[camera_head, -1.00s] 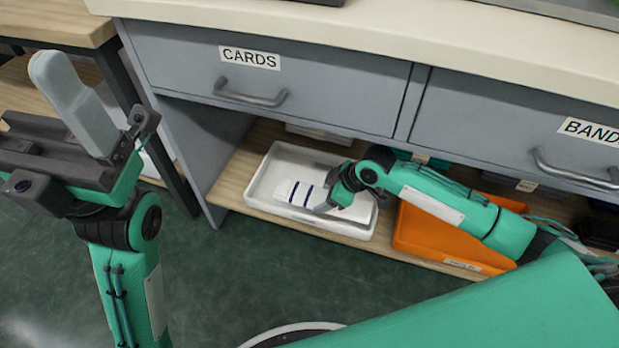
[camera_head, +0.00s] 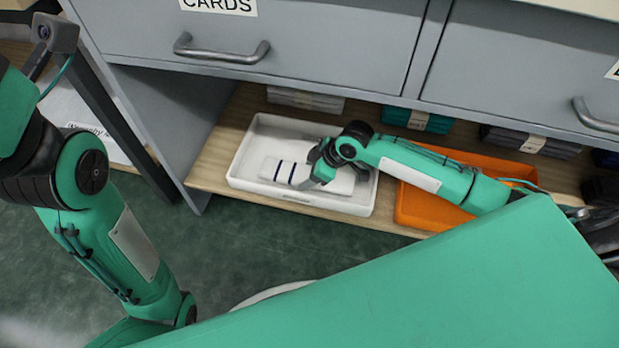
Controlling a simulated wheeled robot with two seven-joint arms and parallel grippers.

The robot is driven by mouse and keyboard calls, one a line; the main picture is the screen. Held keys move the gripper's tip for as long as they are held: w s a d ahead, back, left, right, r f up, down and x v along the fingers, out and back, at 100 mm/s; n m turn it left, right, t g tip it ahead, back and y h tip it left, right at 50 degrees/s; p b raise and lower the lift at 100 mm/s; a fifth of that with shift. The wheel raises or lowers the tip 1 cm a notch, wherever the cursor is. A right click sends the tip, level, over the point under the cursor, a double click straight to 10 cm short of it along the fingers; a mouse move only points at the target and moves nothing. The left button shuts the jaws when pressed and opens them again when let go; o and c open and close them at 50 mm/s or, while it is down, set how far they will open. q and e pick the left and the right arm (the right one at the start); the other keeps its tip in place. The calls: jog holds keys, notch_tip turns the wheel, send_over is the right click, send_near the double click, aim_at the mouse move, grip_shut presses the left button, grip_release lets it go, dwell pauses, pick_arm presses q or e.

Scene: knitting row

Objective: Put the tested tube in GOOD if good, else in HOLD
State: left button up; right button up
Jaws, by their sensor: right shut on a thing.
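A folded white knitted tube (camera_head: 340,180) with dark blue stripes lies in a white tray (camera_head: 262,125) on the low shelf. The fingertips partly hide the tube. An orange tray (camera_head: 410,207) stands to the right, partly behind my right arm. The small labels on both trays are too small to read. My left arm shows at the left, but its fingers are out of the frame.
Grey drawers, one labelled CARDS (camera_head: 218,4), overhang the shelf, with handles (camera_head: 222,50) sticking out. Banded grey (camera_head: 305,100), teal (camera_head: 415,120) and dark (camera_head: 530,142) stacks lie at the back of the shelf. A dark table leg (camera_head: 115,110) stands at the left.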

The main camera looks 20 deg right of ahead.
jog(key=shift+f, duration=0.75)
jog(key=shift+f, duration=0.1)
jog(key=o, duration=0.7)
